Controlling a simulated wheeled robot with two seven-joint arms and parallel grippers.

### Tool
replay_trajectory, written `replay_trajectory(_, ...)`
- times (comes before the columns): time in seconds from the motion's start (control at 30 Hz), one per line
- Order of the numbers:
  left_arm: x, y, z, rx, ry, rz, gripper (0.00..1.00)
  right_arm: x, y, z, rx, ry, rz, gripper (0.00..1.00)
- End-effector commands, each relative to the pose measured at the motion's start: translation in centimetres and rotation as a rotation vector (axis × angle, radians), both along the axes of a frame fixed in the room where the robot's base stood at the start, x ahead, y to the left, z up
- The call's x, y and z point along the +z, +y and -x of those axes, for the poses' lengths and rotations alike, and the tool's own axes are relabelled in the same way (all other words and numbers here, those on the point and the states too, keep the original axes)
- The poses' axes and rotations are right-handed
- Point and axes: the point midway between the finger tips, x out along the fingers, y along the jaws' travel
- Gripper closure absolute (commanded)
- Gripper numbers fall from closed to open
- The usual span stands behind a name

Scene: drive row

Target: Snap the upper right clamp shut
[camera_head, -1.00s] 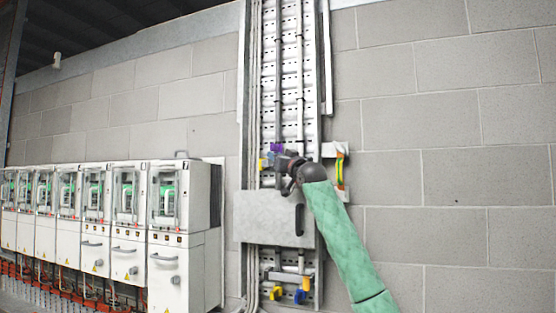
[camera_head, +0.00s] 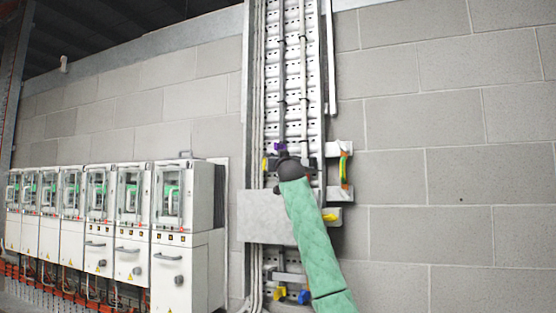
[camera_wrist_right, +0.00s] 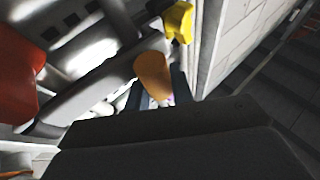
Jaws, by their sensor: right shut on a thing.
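The upper clamp row crosses the cable ladder in the head view. A purple clamp part (camera_head: 279,147) and a yellow part (camera_head: 264,164) show at its left. The row's right part is mostly hidden behind my right arm. In the right wrist view my right gripper (camera_wrist_right: 155,98) is shut around an orange lever (camera_wrist_right: 153,72) beside a grey bar (camera_wrist_right: 95,92). A yellow part (camera_wrist_right: 178,22) stands beyond it, and a red part (camera_wrist_right: 18,80) is at the left. I cannot tell the clamp's angle. My left gripper is not in view.
A grey plate (camera_head: 262,215) covers the ladder below the upper row. Lower clamps with orange (camera_head: 279,294) and blue (camera_head: 304,297) parts sit under it. White brackets with a green-yellow strip (camera_head: 343,168) stick out at right. White drive cabinets (camera_head: 178,270) line the left.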

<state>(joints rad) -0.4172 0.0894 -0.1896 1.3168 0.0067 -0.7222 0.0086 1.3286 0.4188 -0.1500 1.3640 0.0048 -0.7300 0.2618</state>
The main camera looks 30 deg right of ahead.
Motion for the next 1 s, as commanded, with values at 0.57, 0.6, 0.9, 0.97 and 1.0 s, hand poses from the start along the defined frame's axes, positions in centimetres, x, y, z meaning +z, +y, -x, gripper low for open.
replay_trajectory(0.57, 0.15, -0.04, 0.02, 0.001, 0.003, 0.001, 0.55, -0.10, -0.34, -0.34, 0.000, 0.002, -0.001, 1.00)
replay_trajectory(0.6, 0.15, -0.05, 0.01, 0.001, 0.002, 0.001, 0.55, -0.10, -0.34, -0.34, 0.000, 0.002, -0.001, 1.00)
replay_trajectory(0.9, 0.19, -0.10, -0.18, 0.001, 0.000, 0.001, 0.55, -0.12, -0.39, -0.34, -0.001, 0.002, -0.002, 0.55)
replay_trajectory(0.97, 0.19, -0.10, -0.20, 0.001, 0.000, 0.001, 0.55, -0.13, -0.40, -0.34, -0.001, 0.002, -0.002, 0.55)
replay_trajectory(1.0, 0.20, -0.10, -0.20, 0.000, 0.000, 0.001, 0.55, -0.12, -0.40, -0.34, -0.001, 0.002, -0.002, 0.55)
